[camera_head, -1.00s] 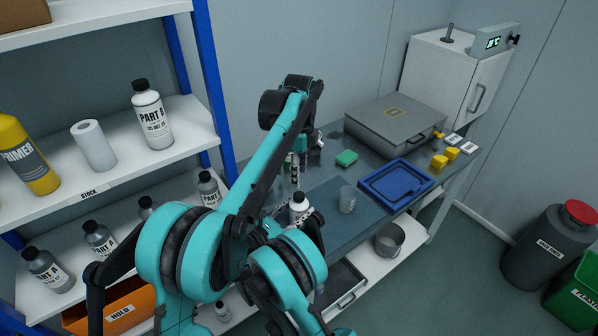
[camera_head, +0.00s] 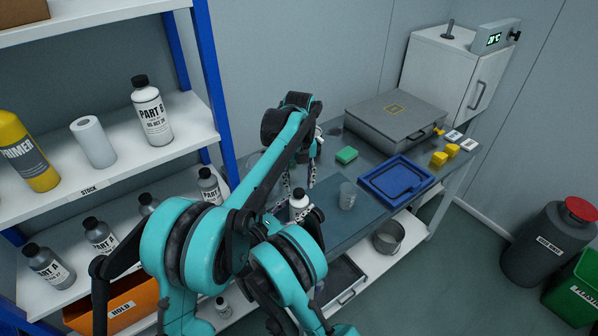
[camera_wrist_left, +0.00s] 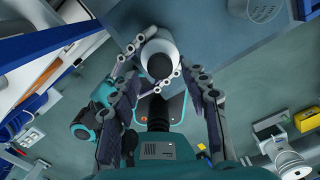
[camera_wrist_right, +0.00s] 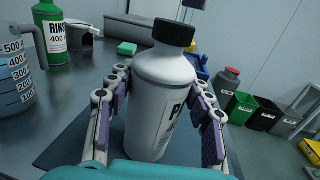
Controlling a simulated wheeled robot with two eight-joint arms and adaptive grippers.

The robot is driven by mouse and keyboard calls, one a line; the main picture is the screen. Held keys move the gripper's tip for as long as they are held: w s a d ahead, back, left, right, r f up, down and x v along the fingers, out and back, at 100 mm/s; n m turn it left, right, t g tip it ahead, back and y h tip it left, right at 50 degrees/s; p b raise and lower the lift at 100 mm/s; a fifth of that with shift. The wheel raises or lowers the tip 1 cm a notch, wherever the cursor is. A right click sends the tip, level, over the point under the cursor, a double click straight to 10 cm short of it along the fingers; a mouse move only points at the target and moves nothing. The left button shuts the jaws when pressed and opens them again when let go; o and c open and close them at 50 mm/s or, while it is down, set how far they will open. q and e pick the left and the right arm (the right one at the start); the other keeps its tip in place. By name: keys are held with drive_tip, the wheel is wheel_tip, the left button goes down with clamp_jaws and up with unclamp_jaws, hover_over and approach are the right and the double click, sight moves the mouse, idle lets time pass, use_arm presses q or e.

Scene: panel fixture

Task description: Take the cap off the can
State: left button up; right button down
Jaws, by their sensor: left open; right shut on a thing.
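The can is a white bottle (camera_wrist_right: 160,105) with a ribbed black cap (camera_wrist_right: 174,32), upright over the bench mat. It also shows in the head view (camera_head: 299,209), with its cap in place. My right gripper (camera_wrist_right: 160,100) is shut on the bottle's body, one finger on each side. My left gripper (camera_wrist_left: 161,88) is open above the bottle; in the left wrist view its fingers spread on either side of the black cap (camera_wrist_left: 159,66) without visibly gripping it. In the head view my left gripper (camera_head: 299,183) hangs just over the cap.
A clear cup (camera_head: 347,196), a blue tray (camera_head: 420,181) and a green sponge (camera_head: 346,155) lie to the right on the bench. A measuring jug (camera_wrist_right: 12,78) and a green rinse bottle (camera_wrist_right: 53,40) stand left in the right wrist view. A stock shelf (camera_head: 180,130) flanks the left.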

use_arm(q)
drive_tip(key=shift+f, duration=1.45)
